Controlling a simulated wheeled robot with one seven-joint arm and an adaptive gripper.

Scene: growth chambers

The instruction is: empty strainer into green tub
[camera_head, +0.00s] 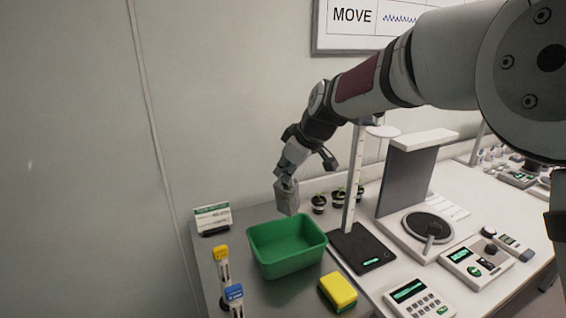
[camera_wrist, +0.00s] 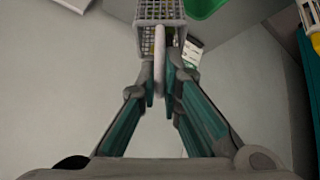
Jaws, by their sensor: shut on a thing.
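My gripper (camera_wrist: 161,82) is shut on the handle of the strainer (camera_wrist: 160,12), a grey mesh basket. In the wrist view the basket lies at the top centre, with some yellow and dark bits showing through its mesh. In the head view the strainer (camera_head: 286,197) hangs below my gripper (camera_head: 290,172), above and near the back rim of the green tub (camera_head: 262,262). The tub stands open on the grey counter, and the part of its floor that shows looks empty. A corner of the tub also shows at the top of the wrist view (camera_wrist: 203,7).
A yellow and green sponge (camera_head: 339,291) lies right of the tub. Yellow-topped (camera_head: 221,262) and blue-topped (camera_head: 234,298) holders stand left. A label stand (camera_head: 212,218) is behind. A black scale with a post (camera_head: 360,248) and small potted plants (camera_head: 338,198) are to the right.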

